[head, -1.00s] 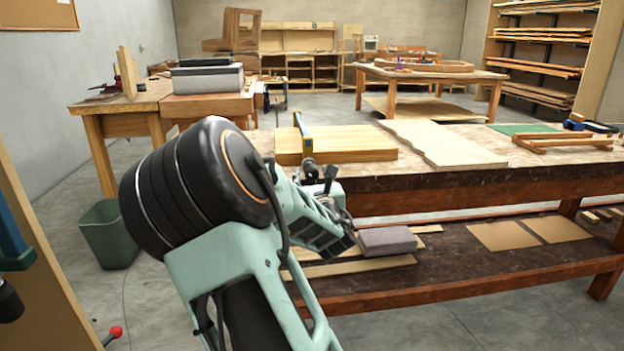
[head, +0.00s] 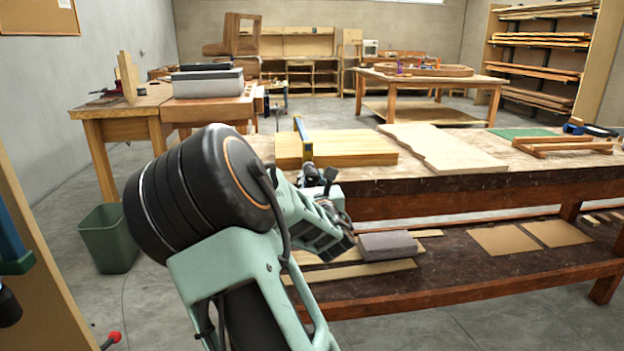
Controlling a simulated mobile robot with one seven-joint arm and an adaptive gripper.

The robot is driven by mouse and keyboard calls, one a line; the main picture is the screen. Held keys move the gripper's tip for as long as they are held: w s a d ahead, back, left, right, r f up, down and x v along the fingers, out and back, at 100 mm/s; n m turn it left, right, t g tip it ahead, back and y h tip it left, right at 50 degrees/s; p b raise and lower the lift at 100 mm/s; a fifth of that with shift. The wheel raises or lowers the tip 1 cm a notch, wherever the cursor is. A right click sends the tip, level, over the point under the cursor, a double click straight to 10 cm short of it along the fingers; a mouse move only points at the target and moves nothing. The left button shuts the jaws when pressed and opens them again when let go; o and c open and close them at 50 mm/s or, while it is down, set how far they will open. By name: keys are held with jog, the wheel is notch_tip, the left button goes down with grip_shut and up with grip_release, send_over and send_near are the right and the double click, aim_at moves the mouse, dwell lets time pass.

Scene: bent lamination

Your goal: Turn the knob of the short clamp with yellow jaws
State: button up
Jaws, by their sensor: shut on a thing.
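The short clamp (head: 304,140), with a blue bar and a yellow jaw, stands upright at the near edge of a light wooden board stack (head: 350,147) on the long workbench. Its dark knob sits low, below the yellow part, and is mostly covered by my gripper. My gripper (head: 316,178) is at the bench's front edge, right under the clamp, shut on the knob. The fingers are small and dark here, and my wrist hides part of them.
A wavy pale board (head: 445,147) lies right of the stack on the workbench (head: 420,183). A grey block (head: 387,245) and thin boards lie on the lower shelf. A green bin (head: 108,238) stands left. Another blue clamp (head: 10,240) shows at the left edge.

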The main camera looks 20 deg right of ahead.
jog(key=shift+m, duration=0.3)
